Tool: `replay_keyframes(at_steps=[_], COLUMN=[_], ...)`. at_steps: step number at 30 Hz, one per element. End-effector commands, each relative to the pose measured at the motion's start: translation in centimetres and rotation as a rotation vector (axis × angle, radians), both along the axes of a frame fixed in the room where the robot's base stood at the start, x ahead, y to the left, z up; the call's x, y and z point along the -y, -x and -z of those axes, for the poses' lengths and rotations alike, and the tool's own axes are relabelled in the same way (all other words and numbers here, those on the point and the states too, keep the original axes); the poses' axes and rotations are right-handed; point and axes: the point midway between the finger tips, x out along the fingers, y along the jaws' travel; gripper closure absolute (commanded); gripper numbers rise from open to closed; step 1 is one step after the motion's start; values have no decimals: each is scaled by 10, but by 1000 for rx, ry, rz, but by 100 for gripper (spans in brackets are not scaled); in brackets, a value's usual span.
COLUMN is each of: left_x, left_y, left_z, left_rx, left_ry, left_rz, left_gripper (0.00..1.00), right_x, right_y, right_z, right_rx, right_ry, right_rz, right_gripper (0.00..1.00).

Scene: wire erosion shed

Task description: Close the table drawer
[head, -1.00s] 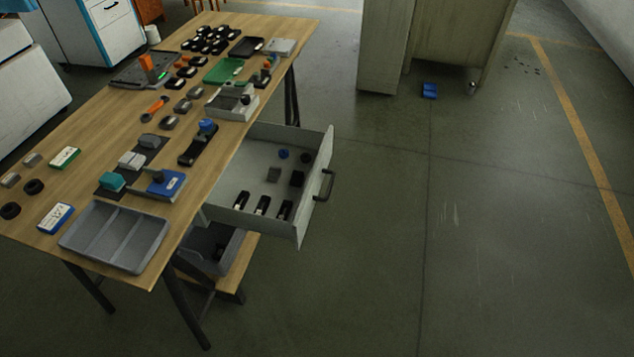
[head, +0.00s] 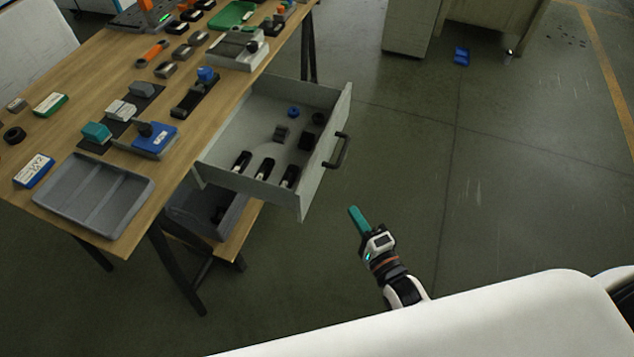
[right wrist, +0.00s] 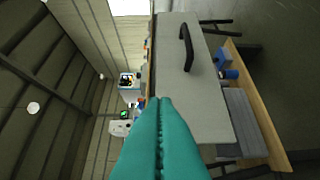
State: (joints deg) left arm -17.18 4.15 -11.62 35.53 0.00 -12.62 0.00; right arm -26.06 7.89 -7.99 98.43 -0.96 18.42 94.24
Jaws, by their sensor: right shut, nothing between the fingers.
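The grey table drawer (head: 312,196) is pulled out from the right side of the wooden table (head: 170,200). It holds a blue ring, dark blocks and several black-and-white pieces. Its dark handle (head: 337,152) is on the outer front face. In the right wrist view the drawer front (right wrist: 200,95) and its handle (right wrist: 187,48) lie ahead of the fingers. My right gripper (head: 354,212) is shut and empty, with teal fingers, in front of the drawer and apart from it. The fingers also show in the right wrist view (right wrist: 160,110). My left gripper is not in view.
A grey divided tray (head: 95,195) and several small parts lie on the table. A lower shelf with a grey bin (head: 205,215) is under the drawer. A cabinet (head: 415,30) and a small blue item (head: 461,57) are farther back. The floor right of the drawer is clear.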

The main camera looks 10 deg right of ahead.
Motion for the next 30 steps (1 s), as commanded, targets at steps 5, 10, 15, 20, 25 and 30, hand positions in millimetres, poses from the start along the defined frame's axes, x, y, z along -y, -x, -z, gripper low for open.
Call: replay_keyframes(at_steps=[5,10,15,20,25,30], left_x=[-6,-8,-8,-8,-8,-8], left_y=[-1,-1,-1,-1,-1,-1], left_z=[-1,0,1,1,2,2], left_rx=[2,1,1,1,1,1], left_ry=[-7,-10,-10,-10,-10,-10], left_rz=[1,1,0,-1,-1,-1], left_gripper=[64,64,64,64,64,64], right_x=[-4,-11,-18,-35,-48,-52], right_y=[-20,-55,-91,-109,-118,-120], right_z=[-3,-3,-2,-2,-2,-1], right_rx=[7,7,5,3,2,0], right_ry=[-7,-6,-5,-8,-5,-4], right_rz=[0,0,0,0,1,0], right_gripper=[100,100,100,100,100,100])
